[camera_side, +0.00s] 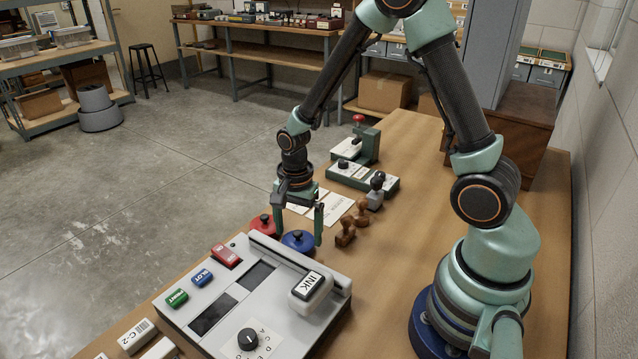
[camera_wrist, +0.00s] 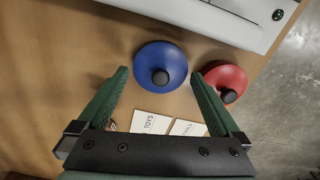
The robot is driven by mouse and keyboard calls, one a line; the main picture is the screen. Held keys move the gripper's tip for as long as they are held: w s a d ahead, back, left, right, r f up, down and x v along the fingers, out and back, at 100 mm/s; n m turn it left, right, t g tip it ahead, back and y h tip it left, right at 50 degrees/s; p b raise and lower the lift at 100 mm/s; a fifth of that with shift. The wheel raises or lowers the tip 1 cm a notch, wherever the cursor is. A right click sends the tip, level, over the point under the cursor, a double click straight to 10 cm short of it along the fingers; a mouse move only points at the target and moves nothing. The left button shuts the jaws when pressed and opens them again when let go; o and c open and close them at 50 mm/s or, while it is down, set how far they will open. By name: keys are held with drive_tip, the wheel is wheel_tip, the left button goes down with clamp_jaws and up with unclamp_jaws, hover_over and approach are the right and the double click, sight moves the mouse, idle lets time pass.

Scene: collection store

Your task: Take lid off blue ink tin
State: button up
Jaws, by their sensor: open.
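The blue ink tin (camera_side: 299,240) stands on the wooden table beside the grey console, its blue lid with a dark round knob on top. It also shows in the wrist view (camera_wrist: 150,55), with the lid on. My gripper (camera_side: 300,226) is open and points down above the blue tin. In the wrist view the two green fingers (camera_wrist: 160,80) reach toward either side of the blue lid and hold nothing. I cannot tell their exact height above it. A red tin (camera_side: 263,223) with a dark knob stands close by, and it lies near the right finger in the wrist view (camera_wrist: 227,80).
The grey console (camera_side: 215,315) with buttons, a dial and an INK stamp (camera_side: 312,285) stands in front of the tins. Wooden stamps (camera_side: 346,232) stand to the right. Paper cards (camera_side: 328,207) lie behind. A green press (camera_side: 362,170) stands farther back.

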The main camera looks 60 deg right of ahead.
drive_tip(key=shift+f, duration=0.2)
drive_tip(key=c, duration=1.4)
